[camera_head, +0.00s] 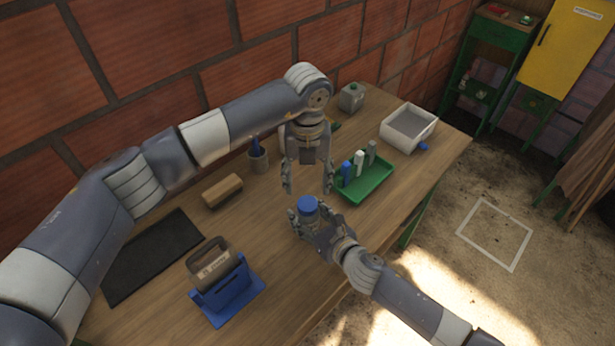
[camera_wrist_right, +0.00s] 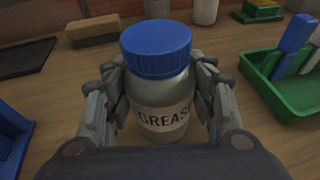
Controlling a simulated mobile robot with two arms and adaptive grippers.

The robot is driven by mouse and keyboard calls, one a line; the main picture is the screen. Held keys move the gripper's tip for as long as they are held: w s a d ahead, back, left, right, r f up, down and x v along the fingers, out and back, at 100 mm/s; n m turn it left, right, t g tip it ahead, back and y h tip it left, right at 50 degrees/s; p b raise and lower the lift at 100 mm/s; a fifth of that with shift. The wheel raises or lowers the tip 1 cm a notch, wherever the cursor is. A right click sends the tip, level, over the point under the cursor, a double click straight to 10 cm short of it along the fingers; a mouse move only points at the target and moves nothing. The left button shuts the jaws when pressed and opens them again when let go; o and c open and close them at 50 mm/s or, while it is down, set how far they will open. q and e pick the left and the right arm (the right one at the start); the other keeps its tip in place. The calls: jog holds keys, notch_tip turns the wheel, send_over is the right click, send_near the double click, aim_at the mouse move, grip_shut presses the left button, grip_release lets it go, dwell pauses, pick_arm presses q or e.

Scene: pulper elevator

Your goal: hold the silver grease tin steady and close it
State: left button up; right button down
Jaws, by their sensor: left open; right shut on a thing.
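The silver grease tin (camera_wrist_right: 162,98) stands upright in the right wrist view, with a label reading GREASE. A blue lid (camera_wrist_right: 156,48) sits on its top; I cannot tell how tightly. In the head view the blue lid (camera_head: 307,203) shows above my right gripper, which hides most of the tin. My right gripper (camera_head: 308,221) is shut around the tin's body, with fingers on both sides. My left gripper (camera_head: 308,190) is open and empty, pointing down just above and behind the lid.
A green tray (camera_head: 378,193) with blue, white and grey upright items stands right of my left gripper. A white bin (camera_head: 432,130) is behind it.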

aim_at(308, 203)
pick_arm(q)
jog(key=shift+f, duration=3.95)
jog(key=c, duration=1.1)
jog(key=m, duration=0.5)
jog(key=shift+c, duration=0.2)
jog(key=m, duration=0.6)
jog(key=o, duration=1.3)
jog(key=shift+c, duration=0.2)
notch_tip(308, 203, up, 12)
